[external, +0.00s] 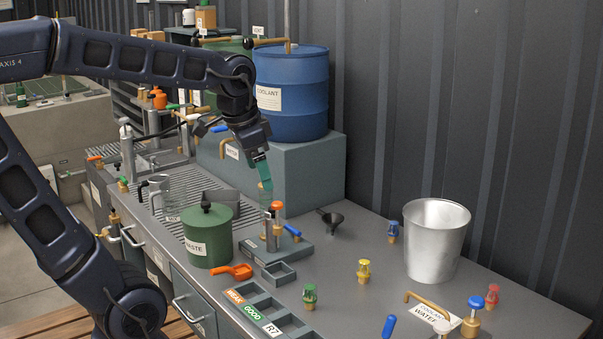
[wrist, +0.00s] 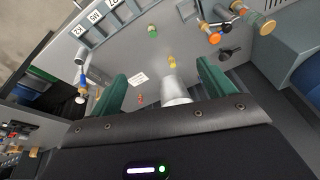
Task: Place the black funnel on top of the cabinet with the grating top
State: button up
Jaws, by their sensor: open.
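The small black funnel (external: 331,218) lies on the grey worktop, behind the pump fitting with the orange knob. A dark shape that looks like the funnel (wrist: 229,53) shows at the upper right of the wrist view. A low beige cabinet (external: 72,130) stands at the far left of the external view, with a green grating top (external: 50,88). My gripper (external: 265,183) points down above the worktop, left of the funnel and apart from it. In the wrist view its green fingers (wrist: 158,80) are spread, with nothing held between them.
A metal bucket (external: 435,240) is at the right. A blue coolant drum (external: 292,95) stands on a raised grey block (external: 305,165) behind my gripper.

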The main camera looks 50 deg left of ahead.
jog(key=s+d+f+n+t, duration=0.1)
jog(key=s+f+n, duration=0.1)
jog(key=s, duration=0.6)
jog(key=shift+f+n, duration=0.2)
jog(key=shift+n, duration=0.5)
